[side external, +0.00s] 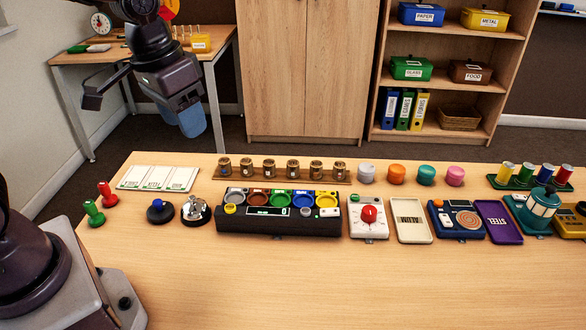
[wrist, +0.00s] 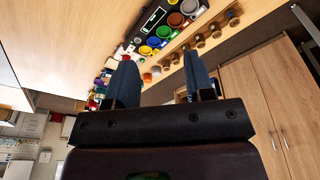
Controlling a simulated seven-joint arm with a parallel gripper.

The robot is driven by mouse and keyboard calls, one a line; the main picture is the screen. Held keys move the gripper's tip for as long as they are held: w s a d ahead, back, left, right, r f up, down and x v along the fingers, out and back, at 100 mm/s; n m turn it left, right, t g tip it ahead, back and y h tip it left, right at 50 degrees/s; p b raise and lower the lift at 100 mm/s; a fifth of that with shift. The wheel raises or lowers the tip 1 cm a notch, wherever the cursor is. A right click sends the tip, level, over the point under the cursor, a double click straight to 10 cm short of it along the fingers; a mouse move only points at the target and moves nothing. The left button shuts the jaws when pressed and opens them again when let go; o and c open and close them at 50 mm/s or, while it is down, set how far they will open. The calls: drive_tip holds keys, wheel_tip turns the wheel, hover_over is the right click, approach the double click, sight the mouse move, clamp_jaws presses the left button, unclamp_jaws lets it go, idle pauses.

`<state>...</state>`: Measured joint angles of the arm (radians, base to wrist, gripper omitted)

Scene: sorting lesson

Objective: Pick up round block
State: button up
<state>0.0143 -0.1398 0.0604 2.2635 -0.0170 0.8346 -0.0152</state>
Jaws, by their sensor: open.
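Several round blocks stand in a row behind the panels on the table: a white one (side external: 366,173), an orange one (side external: 396,174), a teal one (side external: 426,175) and a pink one (side external: 455,176). The frames do not show which of them the task means. My gripper (wrist: 163,75) is open and empty, with its two blue fingers apart in the wrist view. In the side view my gripper (side external: 190,120) is high above the table's back left, well left of the round blocks. In the wrist view the blocks are small and partly hidden around the fingers.
A wooden rack of small jars (side external: 280,172) stands left of the round blocks. A black sorting panel with coloured bowls (side external: 280,222), a red-knob box (side external: 369,218) and other devices stand in front. White cards (side external: 160,178) lie left. The table's front is clear.

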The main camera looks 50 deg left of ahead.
drive_tip(key=w+a+f+n+y, duration=0.1)
drive_tip(key=w+a+f, duration=0.1)
drive_tip(key=w+f, duration=0.7)
drive_tip(key=w+a+f+n, duration=0.1)
drive_tip(key=w+a+f, duration=0.2)
drive_tip(key=w+f, duration=0.6)
drive_tip(key=n+t, duration=0.1)
drive_tip(key=t, duration=0.1)
approach(292, 163)
drive_tip(key=shift+y, duration=0.3)
drive_tip(key=x, duration=1.1)
drive_tip(key=shift+d, duration=0.2)
drive_tip(key=c, duration=0.7)
